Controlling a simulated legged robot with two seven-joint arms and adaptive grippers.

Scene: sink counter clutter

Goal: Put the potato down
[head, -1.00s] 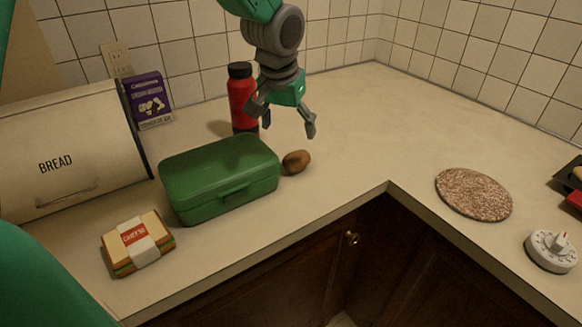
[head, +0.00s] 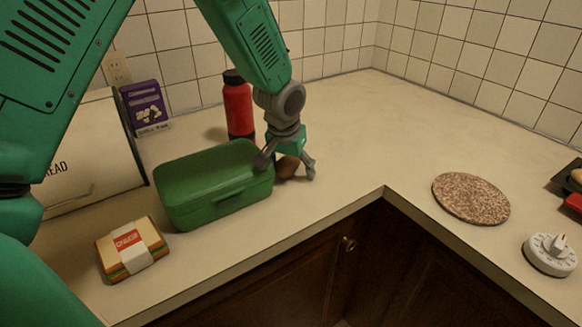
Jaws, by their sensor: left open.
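The brown potato (head: 287,167) rests on the counter just right of the green lunch box, partly hidden by my gripper. My left gripper (head: 288,172) is lowered over it, pointing down, with its fingers spread on either side of the potato. The left finger is close to the lunch box's right end; I cannot tell whether it touches the box or the potato. My right gripper is not in view.
A wrapped sandwich (head: 132,248), bread box (head: 95,160) and purple carton (head: 146,106) are left. A cork trivet (head: 470,198) and timer (head: 550,254) are right. The middle back counter is clear.

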